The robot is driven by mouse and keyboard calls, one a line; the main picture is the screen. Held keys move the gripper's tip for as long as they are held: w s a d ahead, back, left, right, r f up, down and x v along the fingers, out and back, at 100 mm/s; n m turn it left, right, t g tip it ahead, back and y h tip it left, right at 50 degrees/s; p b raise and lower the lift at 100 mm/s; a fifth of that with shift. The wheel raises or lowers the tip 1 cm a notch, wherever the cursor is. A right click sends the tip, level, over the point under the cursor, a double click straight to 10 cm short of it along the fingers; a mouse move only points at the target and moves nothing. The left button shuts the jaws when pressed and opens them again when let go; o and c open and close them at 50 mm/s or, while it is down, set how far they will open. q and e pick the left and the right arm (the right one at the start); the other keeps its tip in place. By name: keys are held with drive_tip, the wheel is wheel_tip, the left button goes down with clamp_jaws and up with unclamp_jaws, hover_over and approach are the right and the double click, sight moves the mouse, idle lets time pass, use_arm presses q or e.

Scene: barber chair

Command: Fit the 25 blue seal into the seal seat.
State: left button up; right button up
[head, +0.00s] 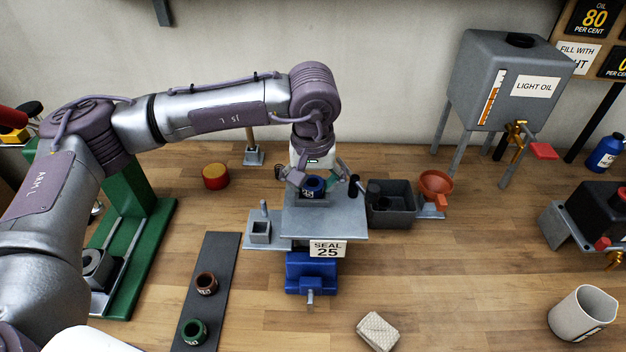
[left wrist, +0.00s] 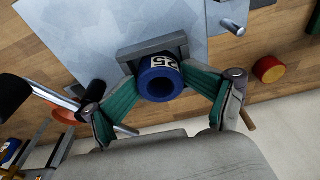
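The blue seal (head: 313,185) is a short ring marked 25; its label and open bore also show in the left wrist view (left wrist: 160,82). My left gripper (head: 312,182) comes down over the metal stand, with a finger on each side of the seal. In the left wrist view the green pads of the gripper (left wrist: 160,88) meet the seal's sides. The seal is against a grey upright part (left wrist: 153,46), which looks like the seal seat on the plate (head: 325,225); how deep it sits is hidden. A "SEAL 25" sign (head: 327,249) hangs in front. My right gripper is out of view.
A brown seal (head: 206,284) and a green seal (head: 194,332) stand on a dark mat (head: 215,255) at left. A dark bin (head: 391,204) and an orange funnel (head: 436,184) are right of the stand. A blue vise (head: 311,272) is below the plate.

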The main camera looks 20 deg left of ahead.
sight(312, 190)
use_arm(q)
drive_tip(key=shift+s, duration=0.2)
drive_tip(key=shift+r, duration=0.15)
drive_tip(key=shift+w+r+p, duration=0.15)
drive_tip(key=shift+r+p, duration=0.45)
drive_tip(key=shift+p, duration=0.2)
drive_tip(key=shift+r, duration=0.35)
wheel_tip(312, 190, up, 11)
drive_tip(key=s+b, duration=0.1)
drive_tip(key=b, duration=0.2)
drive_tip(key=shift+s+d+r+b, duration=0.15)
drive_tip(key=shift+s+d+b, duration=0.1)
drive_tip(key=shift+s+b, duration=0.15)
